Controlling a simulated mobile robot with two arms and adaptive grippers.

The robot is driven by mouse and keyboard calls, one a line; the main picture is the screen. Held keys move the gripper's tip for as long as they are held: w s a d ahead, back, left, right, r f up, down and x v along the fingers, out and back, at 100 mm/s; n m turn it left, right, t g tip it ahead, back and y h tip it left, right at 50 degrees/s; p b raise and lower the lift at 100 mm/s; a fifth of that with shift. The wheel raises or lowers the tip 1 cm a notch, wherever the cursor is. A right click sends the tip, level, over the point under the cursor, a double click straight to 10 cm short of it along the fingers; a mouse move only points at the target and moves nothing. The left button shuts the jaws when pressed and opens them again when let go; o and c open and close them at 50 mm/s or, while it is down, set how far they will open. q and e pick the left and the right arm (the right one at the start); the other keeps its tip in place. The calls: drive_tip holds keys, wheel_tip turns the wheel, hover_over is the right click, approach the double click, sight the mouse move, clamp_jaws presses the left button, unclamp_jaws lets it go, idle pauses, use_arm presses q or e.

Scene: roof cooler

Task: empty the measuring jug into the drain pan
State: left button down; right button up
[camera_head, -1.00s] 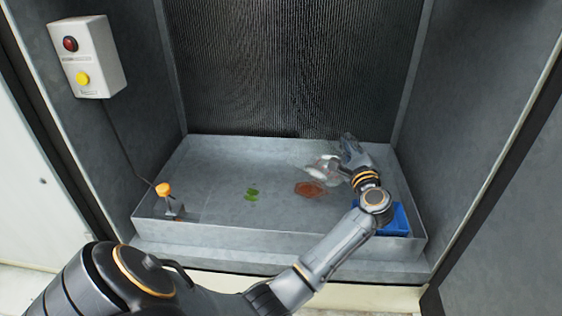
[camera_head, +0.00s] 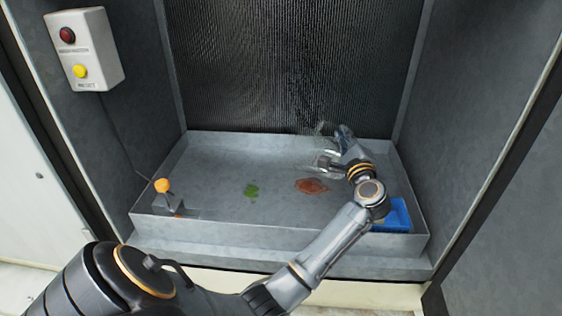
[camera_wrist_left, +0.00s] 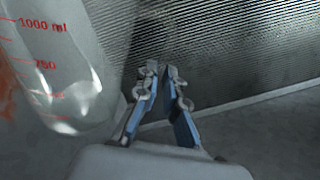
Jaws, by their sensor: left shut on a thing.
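The clear measuring jug (camera_head: 325,158) is over the right part of the grey metal drain pan (camera_head: 225,232). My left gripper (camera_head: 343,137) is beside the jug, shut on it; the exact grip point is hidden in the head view. In the left wrist view the jug (camera_wrist_left: 52,62) is at the left, with red marks up to 1000 ml at the top and its rounded end at the bottom. The gripper fingers (camera_wrist_left: 160,85) are close together to its right. I cannot tell whether liquid is in the jug. My right gripper is not in view.
A brown-red patch (camera_head: 311,186) and a green patch (camera_head: 251,190) lie on the pan floor. A blue object (camera_head: 397,214) is at the front right, and an orange-topped fitting (camera_head: 162,187) at the left. A finned panel (camera_head: 290,70) stands behind; walls flank the pan.

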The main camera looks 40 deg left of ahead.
use_arm(q)
drive_tip(key=shift+s+a+r+n+b, duration=0.25)
drive_tip(key=shift+n+b, duration=0.25)
drive_tip(key=shift+b, duration=0.15)
drive_tip(key=shift+s+r, duration=0.1)
drive_tip(key=shift+r, duration=0.1)
drive_tip(key=shift+s+a+r+n+b, duration=0.1)
drive_tip(key=shift+s+r+n+b, duration=0.05)
drive_tip(key=shift+n+b, duration=0.15)
